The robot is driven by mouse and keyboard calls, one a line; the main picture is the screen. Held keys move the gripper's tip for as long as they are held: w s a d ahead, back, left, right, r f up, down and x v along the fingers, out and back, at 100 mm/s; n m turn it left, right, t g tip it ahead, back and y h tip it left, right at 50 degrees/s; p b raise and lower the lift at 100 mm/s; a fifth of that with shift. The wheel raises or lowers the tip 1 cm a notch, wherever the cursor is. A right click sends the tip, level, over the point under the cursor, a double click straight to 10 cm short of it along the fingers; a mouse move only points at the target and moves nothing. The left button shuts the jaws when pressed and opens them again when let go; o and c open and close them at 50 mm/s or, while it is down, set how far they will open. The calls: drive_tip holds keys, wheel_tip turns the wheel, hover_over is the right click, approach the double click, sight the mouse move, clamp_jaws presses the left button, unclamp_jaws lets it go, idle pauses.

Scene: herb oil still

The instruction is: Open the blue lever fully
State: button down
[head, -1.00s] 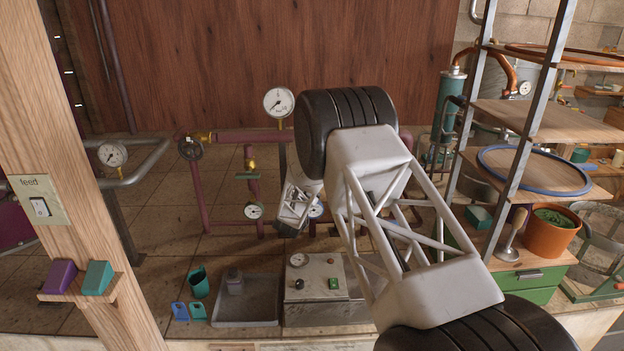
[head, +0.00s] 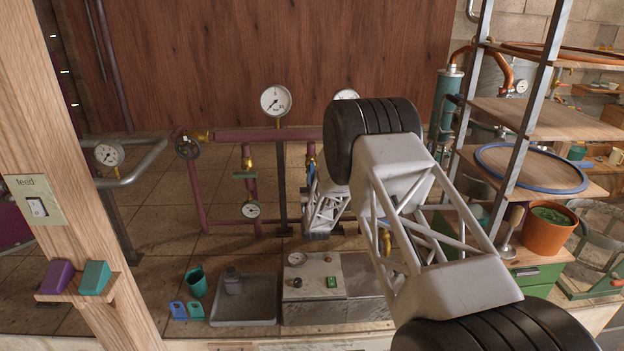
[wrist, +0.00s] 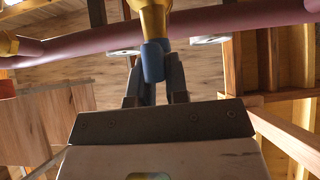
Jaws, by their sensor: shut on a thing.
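The blue lever (wrist: 153,62) sits at a brass valve fitting (wrist: 152,15) under a dark red pipe in the wrist view. My gripper (wrist: 160,72) is shut on the lever, with its dark fingers around the lever's end. In the head view a small blue part (head: 311,168) shows on a vertical branch below the red pipe, just above my wrist. My gripper's fingertips are mostly hidden there, so I cannot tell the lever's exact angle.
A second branch to the left carries a green lever (head: 245,175) and a gauge (head: 250,210). The horizontal red pipe (head: 260,135) and a large gauge (head: 276,101) are close by. A control box (head: 312,285) and grey tray (head: 245,300) stand below.

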drive_tip(key=shift+n+y, duration=0.3)
drive_tip(key=shift+y, duration=0.2)
drive_tip(key=c, duration=1.1)
unclamp_jaws()
drive_tip(key=shift+v, duration=3.9)
